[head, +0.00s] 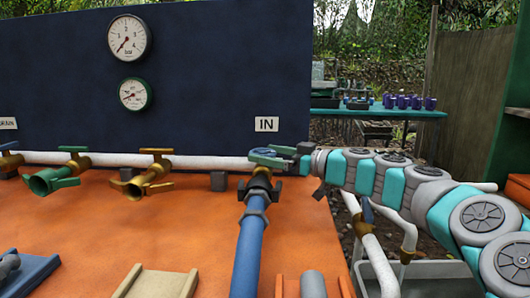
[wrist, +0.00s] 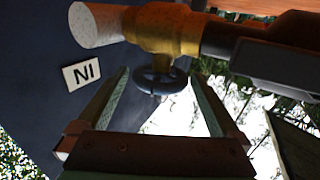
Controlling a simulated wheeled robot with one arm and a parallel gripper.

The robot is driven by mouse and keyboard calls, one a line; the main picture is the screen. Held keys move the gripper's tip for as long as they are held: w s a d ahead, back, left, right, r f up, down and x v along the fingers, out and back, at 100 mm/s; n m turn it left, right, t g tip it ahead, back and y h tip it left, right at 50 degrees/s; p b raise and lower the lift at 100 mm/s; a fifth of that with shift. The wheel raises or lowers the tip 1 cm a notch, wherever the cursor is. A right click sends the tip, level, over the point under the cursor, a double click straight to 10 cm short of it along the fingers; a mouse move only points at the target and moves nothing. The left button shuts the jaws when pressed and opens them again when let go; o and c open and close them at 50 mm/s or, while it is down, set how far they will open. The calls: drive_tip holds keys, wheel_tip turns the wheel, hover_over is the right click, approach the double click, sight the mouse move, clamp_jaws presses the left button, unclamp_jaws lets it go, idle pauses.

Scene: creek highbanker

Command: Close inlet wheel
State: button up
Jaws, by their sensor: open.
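The inlet wheel (wrist: 160,80) is a small dark blue handwheel on a brass valve body (wrist: 168,28). In the wrist view it sits at the upper middle, between my fingertips, with a visible gap on each side. My gripper (wrist: 161,76) is open and empty, and its two green fingers point at the valve. In the head view my gripper (head: 274,155) reaches in from the right, just below the IN label (head: 267,124). The label also shows upside down in the wrist view (wrist: 83,72).
A blue hose (head: 249,255) rises to a dark coupling below my gripper. Two taps, one green (head: 58,173) and one brass (head: 143,175), stand to the left along a white pipe. A navy panel (head: 210,75) with two gauges stands behind. A teal table (head: 380,112) is farther back.

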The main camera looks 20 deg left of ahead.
drive_tip(key=shift+w+a, duration=0.1)
drive_tip(key=shift+a, duration=0.45)
drive_tip(key=c, duration=1.1)
drive_tip(key=shift+f, duration=0.1)
drive_tip(key=shift+c, duration=0.2)
drive_tip(key=shift+f+m+t+b, duration=0.15)
drive_tip(key=shift+m+t+b, duration=0.25)
drive_tip(key=shift+b, duration=0.65)
